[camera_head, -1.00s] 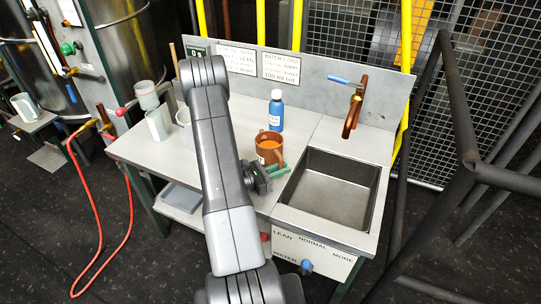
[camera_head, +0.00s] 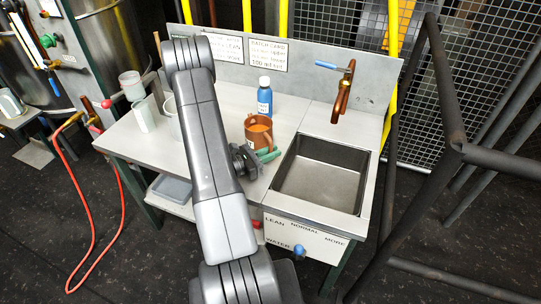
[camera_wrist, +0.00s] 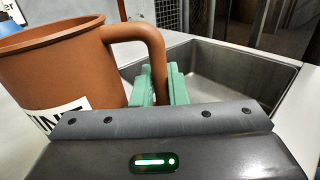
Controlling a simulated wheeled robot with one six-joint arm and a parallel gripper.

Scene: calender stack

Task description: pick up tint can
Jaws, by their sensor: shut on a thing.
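The tint can is a brown-orange mug-like can (camera_head: 259,130) with a side handle and a white label, partly readable in the wrist view (camera_wrist: 62,65). It holds orange contents in the head view. My gripper (camera_head: 267,155) has green fingers and sits at the can's near right side. In the wrist view the green fingers (camera_wrist: 160,88) are shut on the can's handle, one on each side of it. The can's base is hidden in the wrist view, and I cannot tell whether it is clear of the bench.
A steel sink (camera_head: 322,178) lies just right of the can, with a copper tap (camera_head: 343,95) above. A blue bottle (camera_head: 264,97) stands behind the can. Clear and white containers (camera_head: 145,116) stand at the left of the bench (camera_head: 125,139). Pipe rails run along the right.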

